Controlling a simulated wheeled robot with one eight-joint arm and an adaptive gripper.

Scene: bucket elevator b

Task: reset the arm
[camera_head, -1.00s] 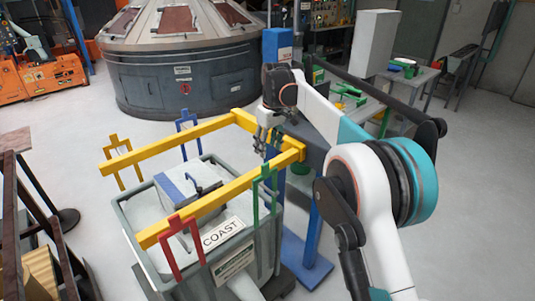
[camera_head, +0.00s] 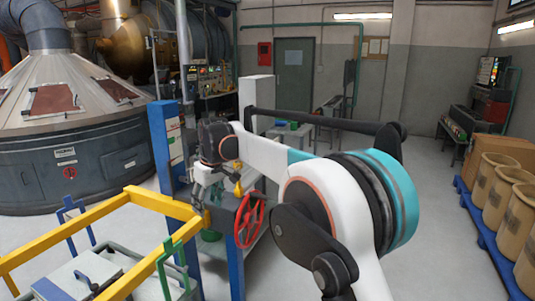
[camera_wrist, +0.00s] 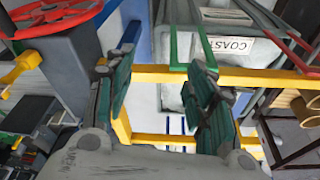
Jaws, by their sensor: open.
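My arm reaches forward and left from the lower right in the head view. My gripper (camera_head: 207,188) hangs from the dark wrist beside the blue post, near the right corner of the yellow frame. In the wrist view, the two green-padded fingers of my gripper (camera_wrist: 162,88) are spread apart with nothing between them. The yellow frame (camera_wrist: 160,75) crosses behind the fingers. Beyond it is the grey bin (camera_wrist: 171,42) with a COAST label (camera_wrist: 233,46).
A red handwheel (camera_head: 248,218) and the blue post (camera_head: 166,152) stand close to my gripper. The bin's lid (camera_head: 85,276) shows at lower left. A large grey kiln (camera_head: 70,130) is at left.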

